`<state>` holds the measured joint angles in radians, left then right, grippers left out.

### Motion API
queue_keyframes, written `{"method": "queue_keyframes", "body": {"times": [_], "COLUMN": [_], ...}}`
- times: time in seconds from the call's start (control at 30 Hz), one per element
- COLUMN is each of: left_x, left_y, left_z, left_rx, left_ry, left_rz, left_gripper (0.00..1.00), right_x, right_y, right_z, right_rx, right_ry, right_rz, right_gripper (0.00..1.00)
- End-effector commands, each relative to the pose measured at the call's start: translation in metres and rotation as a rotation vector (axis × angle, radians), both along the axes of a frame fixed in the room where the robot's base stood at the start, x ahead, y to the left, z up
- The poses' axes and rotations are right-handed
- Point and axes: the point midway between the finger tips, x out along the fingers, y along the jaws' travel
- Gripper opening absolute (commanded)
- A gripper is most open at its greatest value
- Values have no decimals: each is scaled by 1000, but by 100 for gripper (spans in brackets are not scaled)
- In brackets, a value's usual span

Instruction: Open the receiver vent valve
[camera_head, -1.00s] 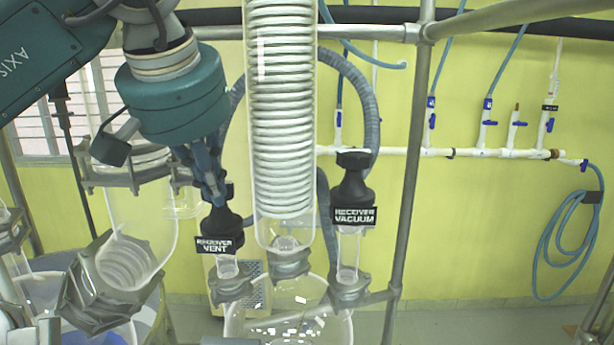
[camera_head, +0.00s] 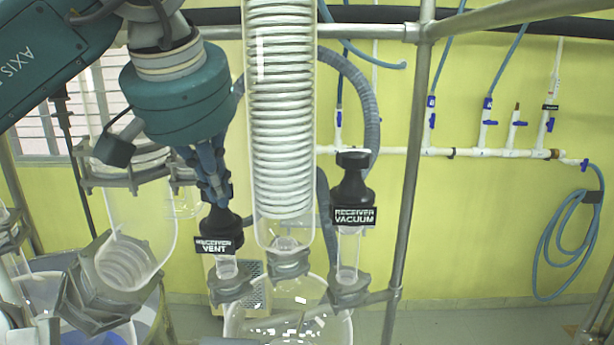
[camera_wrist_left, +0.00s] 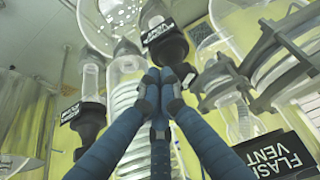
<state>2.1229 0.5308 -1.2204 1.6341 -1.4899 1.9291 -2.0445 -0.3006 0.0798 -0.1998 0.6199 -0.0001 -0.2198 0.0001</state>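The receiver vent valve (camera_head: 222,222) is a black cap with a narrow neck and a flat handle, above a short glass tube. Its label (camera_head: 219,246) reads RECEIVER VENT. My left gripper (camera_head: 220,200) comes down from the upper left, its blue fingers at the valve's handle and partly hiding it. In the left wrist view, the fingertips (camera_wrist_left: 166,78) are drawn close together, right by the handle of the vent valve (camera_wrist_left: 172,48). The fingers look shut, with part of the dark handle beside them; I cannot tell whether it is gripped. My right gripper is not in view.
The receiver vacuum valve (camera_head: 352,190) stands to the right, past the glass coil condenser (camera_head: 280,110). A metal post (camera_head: 410,190) rises further right. Glassware with clamps (camera_head: 110,285) is at left. A flash vent label (camera_wrist_left: 268,157) shows in the wrist view.

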Motion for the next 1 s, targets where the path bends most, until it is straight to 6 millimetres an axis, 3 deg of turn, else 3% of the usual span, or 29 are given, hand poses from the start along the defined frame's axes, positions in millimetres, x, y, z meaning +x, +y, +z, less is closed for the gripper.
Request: {"method": "queue_keyframes", "body": {"times": [0.13,0.6,1.0], "left_x": [-1,-1,-1], "left_y": [-1,-1,-2], "left_z": [6,58,60], "left_rx": [-1,-1,0], "left_ry": [-1,-1,0], "left_rz": [0,0,0], "left_gripper": [0,0,0], "right_x": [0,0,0], "right_y": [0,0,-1], "right_z": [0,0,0], "right_rx": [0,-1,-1], "right_ry": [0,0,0], "right_rz": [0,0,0], "right_gripper": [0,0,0]}}
